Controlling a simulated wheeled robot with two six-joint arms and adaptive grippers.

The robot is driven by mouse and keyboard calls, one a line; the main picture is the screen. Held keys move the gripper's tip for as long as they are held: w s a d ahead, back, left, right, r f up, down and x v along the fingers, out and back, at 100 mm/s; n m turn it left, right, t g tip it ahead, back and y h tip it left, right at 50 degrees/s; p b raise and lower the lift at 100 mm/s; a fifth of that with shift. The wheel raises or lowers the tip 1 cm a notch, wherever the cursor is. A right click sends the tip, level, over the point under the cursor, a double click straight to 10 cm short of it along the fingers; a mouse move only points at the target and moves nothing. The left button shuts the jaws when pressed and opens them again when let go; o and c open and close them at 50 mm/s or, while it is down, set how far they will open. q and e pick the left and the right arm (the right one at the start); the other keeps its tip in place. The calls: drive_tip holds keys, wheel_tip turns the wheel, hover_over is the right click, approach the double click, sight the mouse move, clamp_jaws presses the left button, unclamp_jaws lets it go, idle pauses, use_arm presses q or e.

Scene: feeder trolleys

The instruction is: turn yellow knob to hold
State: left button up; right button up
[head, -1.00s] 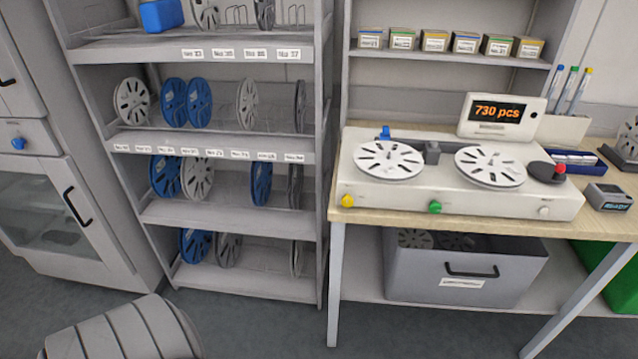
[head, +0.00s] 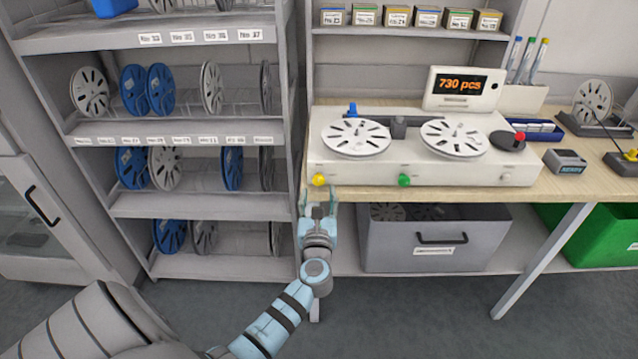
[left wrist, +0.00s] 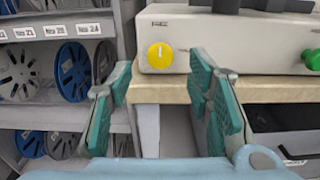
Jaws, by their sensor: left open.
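The yellow knob (head: 318,180) is at the left end of the front face of the white reel counter (head: 430,176). In the left wrist view the yellow knob (left wrist: 160,55) is round, with a short pale mark standing about upright near its top. My left gripper (head: 319,200) is open and empty, just below and in front of the knob. In the left wrist view its teal fingers (left wrist: 160,95) stand apart, with the knob beyond and between them, nearer the right finger. No contact shows. My right gripper is not in view.
A green knob (head: 404,180) sits further right on the same face. The table edge (head: 460,197) runs below the counter, with a grey bin (head: 375,240) underneath. A shelf of reels (head: 210,206) stands close at left. The display (head: 460,85) reads 730 pcs.

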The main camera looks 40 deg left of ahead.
sight(318, 181)
use_arm(q)
drive_tip(key=b+x, duration=0.1)
drive_tip(key=x, duration=0.5)
drive_tip(key=shift+a, duration=0.1)
clamp_jaws()
